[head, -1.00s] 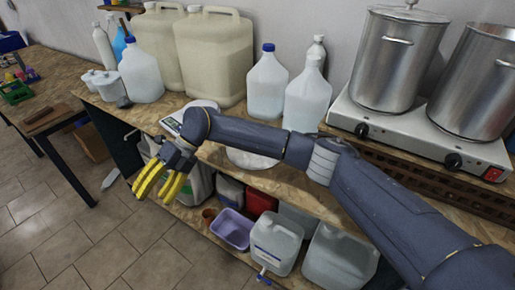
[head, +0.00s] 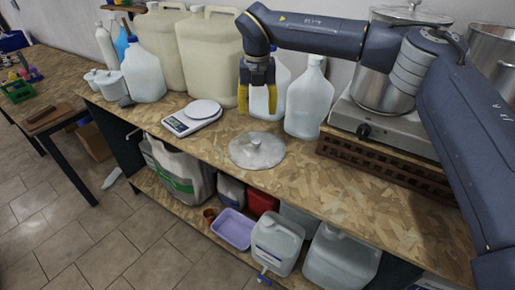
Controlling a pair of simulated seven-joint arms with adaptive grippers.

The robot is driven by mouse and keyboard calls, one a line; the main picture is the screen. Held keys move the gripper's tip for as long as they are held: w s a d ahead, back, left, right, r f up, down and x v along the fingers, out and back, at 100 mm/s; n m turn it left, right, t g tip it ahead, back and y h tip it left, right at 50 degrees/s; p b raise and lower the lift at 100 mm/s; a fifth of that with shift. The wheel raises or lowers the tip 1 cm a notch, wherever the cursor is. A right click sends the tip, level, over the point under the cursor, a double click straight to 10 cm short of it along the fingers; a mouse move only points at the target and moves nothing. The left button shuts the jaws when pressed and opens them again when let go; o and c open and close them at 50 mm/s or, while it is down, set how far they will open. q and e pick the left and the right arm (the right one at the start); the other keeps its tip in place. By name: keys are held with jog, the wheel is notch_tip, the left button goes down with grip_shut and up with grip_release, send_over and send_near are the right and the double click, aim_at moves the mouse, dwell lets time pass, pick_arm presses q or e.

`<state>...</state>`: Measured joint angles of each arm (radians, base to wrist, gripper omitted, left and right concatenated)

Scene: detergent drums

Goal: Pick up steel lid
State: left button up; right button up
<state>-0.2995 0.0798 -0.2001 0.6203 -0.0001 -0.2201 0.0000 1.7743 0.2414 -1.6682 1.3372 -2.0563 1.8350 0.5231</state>
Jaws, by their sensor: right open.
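A round steel lid (head: 257,152) with a small knob in its middle lies flat on the wooden worktop, near the front edge. My right gripper (head: 257,108) has yellow fingers that point down. It is open and empty, above the lid and a little behind it in the picture, apart from the knob. My left gripper is not in view.
A kitchen scale (head: 192,118) stands left of the lid. White jugs (head: 309,103) and large beige canisters (head: 208,55) stand behind. A hot plate (head: 385,130) with a steel pot (head: 385,82) is at the right.

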aim_at(257, 141)
jog(key=f, duration=0.5)
jog(key=w+f, duration=0.1)
jog(key=f, duration=0.4)
jog(key=w+f, duration=0.1)
jog(key=f, duration=0.5)
jog(key=shift+w, duration=0.15)
grip_shut()
